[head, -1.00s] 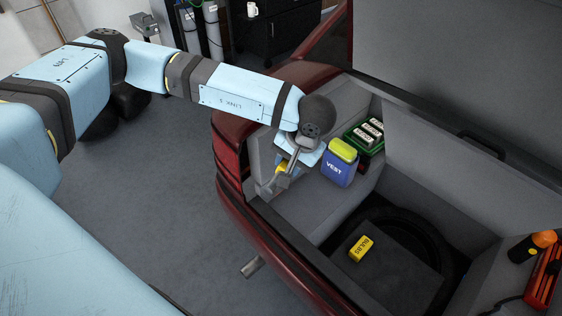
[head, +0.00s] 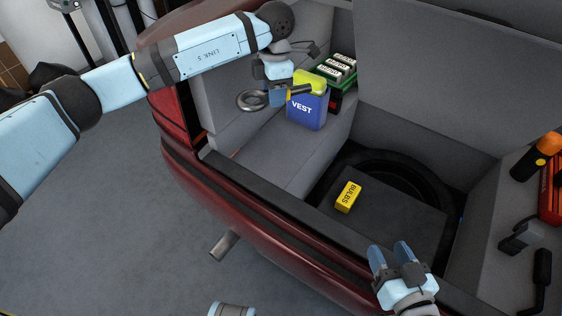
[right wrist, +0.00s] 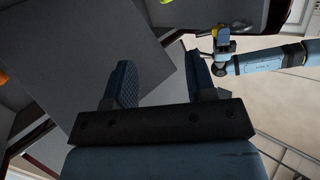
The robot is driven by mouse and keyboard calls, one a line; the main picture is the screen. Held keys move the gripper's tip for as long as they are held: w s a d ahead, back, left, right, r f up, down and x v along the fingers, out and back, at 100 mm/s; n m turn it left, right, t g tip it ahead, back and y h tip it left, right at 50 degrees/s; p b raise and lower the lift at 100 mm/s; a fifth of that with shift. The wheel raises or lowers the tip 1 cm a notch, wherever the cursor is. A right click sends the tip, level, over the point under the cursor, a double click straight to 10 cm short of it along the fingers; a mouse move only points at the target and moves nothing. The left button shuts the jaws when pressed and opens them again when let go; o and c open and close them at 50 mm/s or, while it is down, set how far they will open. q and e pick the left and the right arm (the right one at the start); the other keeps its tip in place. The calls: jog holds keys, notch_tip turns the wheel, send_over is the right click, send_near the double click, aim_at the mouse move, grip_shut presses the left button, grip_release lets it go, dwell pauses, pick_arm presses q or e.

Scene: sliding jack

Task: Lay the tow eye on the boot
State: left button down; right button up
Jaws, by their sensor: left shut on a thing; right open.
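The tow eye (head: 252,101) is a grey metal ring with a shank. My left gripper (head: 279,96) is shut on it and holds it up over the left side of the open boot (head: 268,160), in front of the blue VEST pouch. The ring points left, and the jaws hide part of the shank. My right gripper (head: 391,252) is open and empty above the boot's front sill. Its two fingers stand apart in the right wrist view (right wrist: 160,82).
The blue VEST pouch (head: 306,109) and a green tray of boxes (head: 337,80) stand at the boot's back left. A yellow BULBS box (head: 348,197) lies on the dark panel by the spare wheel well (head: 385,165). An orange-topped torch (head: 537,155) is far right. The grey left floor is clear.

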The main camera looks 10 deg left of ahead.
pick_arm(q)
notch_tip(320, 180, down, 6)
jog(key=w+d+r+n+b, duration=0.1)
jog(key=w+d+n+b, duration=0.1)
jog(key=n+b, duration=0.3)
pick_arm(e)
jog(key=f, duration=0.2)
jog(key=shift+a+f+t+y, duration=0.3)
jog(key=shift+a+y, duration=0.1)
jog(key=shift+a+b, duration=0.1)
jog(key=shift+b, duration=0.25)
pick_arm(q)
jog(key=n+b, duration=0.2)
jog(key=b, duration=0.2)
send_over(285, 167)
notch_tip(285, 167, down, 16)
jog(key=shift+w+d+r, duration=0.1)
jog(key=shift+w+r, duration=0.05)
jog(key=shift+f+b, duration=0.6)
jog(key=shift+f, duration=2.2)
jog(key=shift+r, duration=0.1)
pick_arm(e)
jog(key=a+r+t+y, duration=0.1)
jog(key=a+r+y, duration=0.1)
jog(key=r, duration=0.1)
jog(key=shift+s+t, duration=0.1)
jog(key=shift+t, duration=0.3)
jog(key=shift+y, duration=0.3)
